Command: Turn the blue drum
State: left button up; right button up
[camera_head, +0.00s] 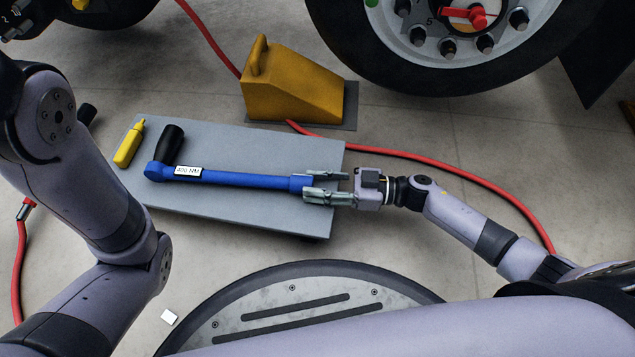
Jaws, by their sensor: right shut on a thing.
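No blue drum shows in the head view. A blue bar-shaped tool (240,180) with a white "400 NM" label lies along the grey board (240,142). A black cylinder (170,145) stands up at its left end. My right gripper (309,183) reaches in from the right and is shut on the tool's right end, with one finger on each side. My left arm crosses the left side of the view; its gripper is out of the picture.
A yellow marker (129,144) lies on the board's left end. A yellow wheel chock (290,85) stands behind the board. Large wheels (455,70) stand at the back. A red hose (430,160) runs over the floor.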

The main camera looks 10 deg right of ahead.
jog(key=shift+w+d+f, duration=0.1)
jog(key=shift+d, duration=0.05)
jog(key=o, duration=1.2)
jog(key=shift+c, duration=0.2)
jog(key=v, duration=1.2)
